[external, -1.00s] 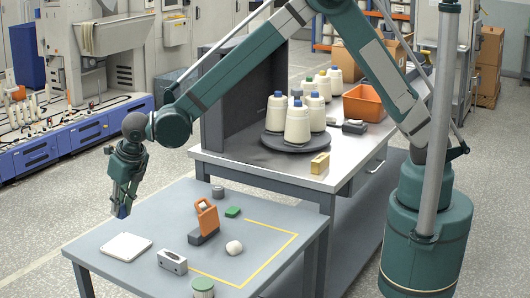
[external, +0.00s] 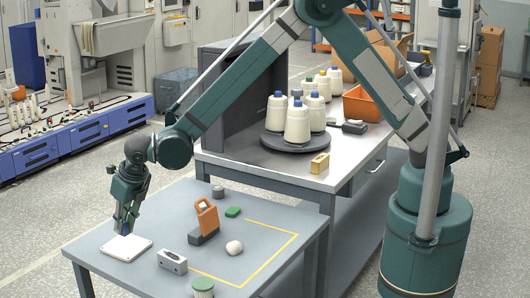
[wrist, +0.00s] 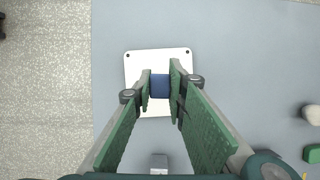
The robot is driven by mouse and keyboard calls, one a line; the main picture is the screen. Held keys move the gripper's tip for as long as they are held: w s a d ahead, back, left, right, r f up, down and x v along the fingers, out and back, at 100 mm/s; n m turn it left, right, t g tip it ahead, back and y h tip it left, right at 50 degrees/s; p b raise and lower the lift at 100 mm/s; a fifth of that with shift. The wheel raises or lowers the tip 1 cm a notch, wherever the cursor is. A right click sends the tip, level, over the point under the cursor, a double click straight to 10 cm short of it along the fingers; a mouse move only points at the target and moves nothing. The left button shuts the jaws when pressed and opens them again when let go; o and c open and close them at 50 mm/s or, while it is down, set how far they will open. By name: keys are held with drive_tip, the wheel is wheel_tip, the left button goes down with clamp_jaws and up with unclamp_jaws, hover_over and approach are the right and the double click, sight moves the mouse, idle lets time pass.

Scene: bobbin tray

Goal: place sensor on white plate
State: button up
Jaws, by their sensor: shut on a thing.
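My gripper (external: 124,230) is shut on the sensor, a small dark blue block that shows between the fingers in the wrist view (wrist: 160,86). The white plate (external: 126,249) is a flat square with small dark corner holes, lying on the grey table near its left edge. In the wrist view the plate (wrist: 134,68) lies behind the sensor, which appears over its middle. My gripper points down over the plate; the fingers hide part of the plate. Whether the sensor touches the plate is hard to tell.
On the table (external: 222,276), a grey metal box (external: 172,261) stands right of the plate. Further right are an orange-handled tool (external: 207,217), a white rounded lump (external: 234,247), a green block (external: 233,212) and a green-lidded jar (external: 202,289). Bobbins (external: 297,124) stand on the bench behind.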

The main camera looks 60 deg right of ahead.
sight(124, 234)
drive_tip(key=shift+f+b, duration=0.35)
drive_tip(key=shift+f, duration=1.5)
drive_tip(key=shift+f, duration=0.15)
drive_tip(key=o, duration=0.8)
drive_tip(key=shift+o, duration=0.2)
drive_tip(key=p+v, duration=0.2)
drive_tip(key=v, duration=1)
